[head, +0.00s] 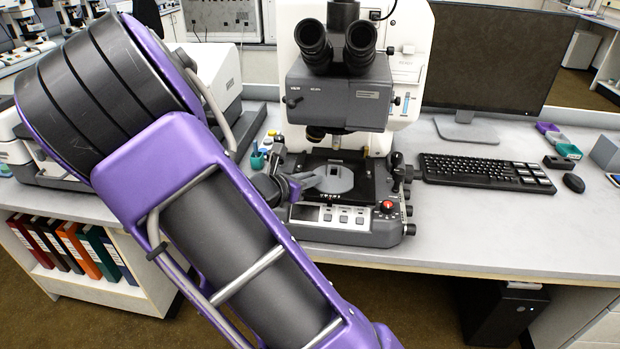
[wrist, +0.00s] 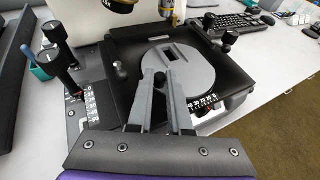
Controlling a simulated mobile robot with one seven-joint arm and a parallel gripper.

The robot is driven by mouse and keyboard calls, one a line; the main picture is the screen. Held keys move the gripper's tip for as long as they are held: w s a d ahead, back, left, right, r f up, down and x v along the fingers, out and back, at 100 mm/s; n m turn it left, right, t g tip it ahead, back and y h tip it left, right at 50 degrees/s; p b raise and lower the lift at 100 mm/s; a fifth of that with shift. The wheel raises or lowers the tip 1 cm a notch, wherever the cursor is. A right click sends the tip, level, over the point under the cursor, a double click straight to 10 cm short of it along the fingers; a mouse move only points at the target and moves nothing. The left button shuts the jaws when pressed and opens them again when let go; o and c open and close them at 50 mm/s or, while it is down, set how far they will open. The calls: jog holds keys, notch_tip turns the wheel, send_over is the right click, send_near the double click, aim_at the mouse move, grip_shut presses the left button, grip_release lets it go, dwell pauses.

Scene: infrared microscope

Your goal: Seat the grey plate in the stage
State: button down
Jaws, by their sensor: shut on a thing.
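The grey plate (head: 338,178) is a flat round disc with a small rectangular slot. It lies over the black stage (head: 366,184) of the microscope, and the wrist view shows the plate (wrist: 187,70) within the outline of the stage (wrist: 228,62). I cannot tell whether it sits flush or slightly above. My gripper (head: 303,183) reaches in from the left in the head view. The fingers hide part of the near rim.
The microscope head (head: 340,92) and its objectives (wrist: 125,5) hang above the back of the stage. Stage knobs (wrist: 229,38) stand at the right, and a dark control stick (wrist: 62,67) at the left. A keyboard (head: 484,170) and monitor (head: 486,55) are to the right.

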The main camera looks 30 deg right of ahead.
jog(key=shift+f, duration=0.15)
dwell(0.4)
jog(key=shift+c, duration=1.8)
grip_release()
jog(key=shift+a, duration=0.1)
jog(key=shift+s+a+r+p, duration=0.2)
jog(key=shift+a+r+p, duration=0.15)
jog(key=shift+a, duration=0.05)
jog(key=shift+p+v, duration=1.8)
jog(key=shift+v, duration=1.1)
